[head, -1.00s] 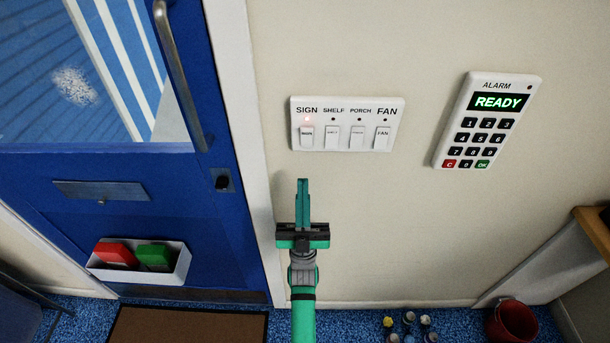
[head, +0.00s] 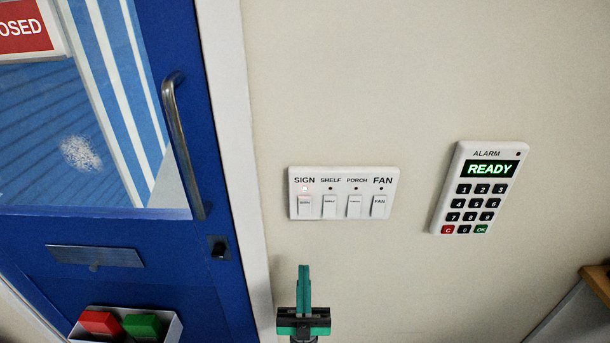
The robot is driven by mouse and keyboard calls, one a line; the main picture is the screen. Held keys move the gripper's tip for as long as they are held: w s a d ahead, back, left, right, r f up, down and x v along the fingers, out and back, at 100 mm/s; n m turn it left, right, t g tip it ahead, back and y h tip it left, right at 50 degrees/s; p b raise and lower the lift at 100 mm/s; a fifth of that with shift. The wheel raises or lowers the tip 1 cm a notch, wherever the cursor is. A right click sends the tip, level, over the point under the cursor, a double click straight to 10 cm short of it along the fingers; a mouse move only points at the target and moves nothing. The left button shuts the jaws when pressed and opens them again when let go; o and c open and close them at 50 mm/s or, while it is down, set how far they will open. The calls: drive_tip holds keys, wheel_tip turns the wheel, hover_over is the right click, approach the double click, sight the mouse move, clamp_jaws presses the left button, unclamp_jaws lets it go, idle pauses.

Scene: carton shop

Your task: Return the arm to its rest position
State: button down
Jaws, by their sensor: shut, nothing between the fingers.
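My gripper (head: 304,289) is at the bottom middle of the head view, its green fingers pointing up and closed together. Nothing is held between them. It is in front of the cream wall, below the white switch panel (head: 342,184), and appears apart from it. The panel has switches labelled SIGN, SHELF, PORCH and FAN. The small light under SIGN is lit red; the other lights are dark. Most of my arm is cut off by the lower edge of the picture.
An alarm keypad (head: 475,188) reading READY is on the wall at right. A blue door (head: 222,150) with a metal handle (head: 182,140) is at left. A white box (head: 174,332) on the door holds a red and a green block. A brown wooden edge (head: 596,278) shows at lower right.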

drive_tip(key=s+f+g, duration=0.4)
drive_tip(key=s+f, duration=0.4)
drive_tip(key=s+f+g, duration=0.3)
drive_tip(key=s+g, duration=0.3)
drive_tip(key=s, duration=0.7)
drive_tip(key=s+f+g, duration=0.4)
drive_tip(key=s+g, duration=0.2)
drive_tip(key=s, duration=0.8)
drive_tip(key=shift+d+f+g, duration=0.25)
drive_tip(key=shift+g, duration=0.05)
drive_tip(key=shift+w, duration=0.15)
